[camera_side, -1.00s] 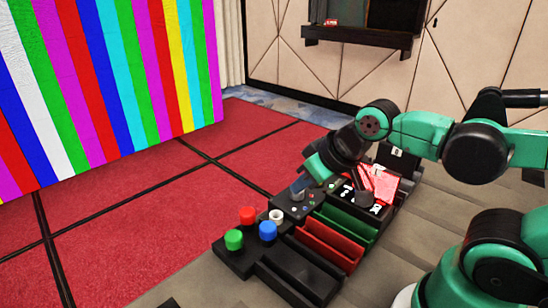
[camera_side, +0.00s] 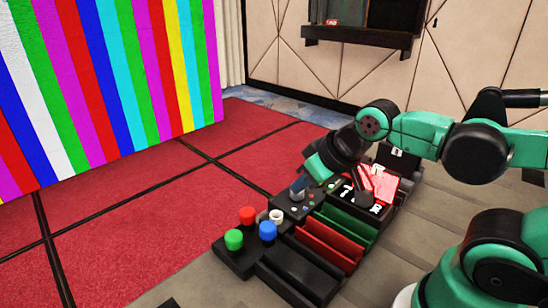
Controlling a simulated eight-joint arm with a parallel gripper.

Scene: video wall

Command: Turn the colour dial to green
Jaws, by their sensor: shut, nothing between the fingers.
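A small dark knob (camera_side: 297,194), with tiny coloured dots beside it, stands on the black console behind the coloured buttons; it looks like the colour dial. It is too small to tell where it points.
Red (camera_side: 247,215), green (camera_side: 234,239), blue (camera_side: 267,231) and white (camera_side: 276,216) buttons stand at the console's near end. Green (camera_side: 345,228) and red (camera_side: 328,246) trays lie along its right side. A wall of coloured stripes (camera_side: 110,80) stands at left beyond open red floor.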

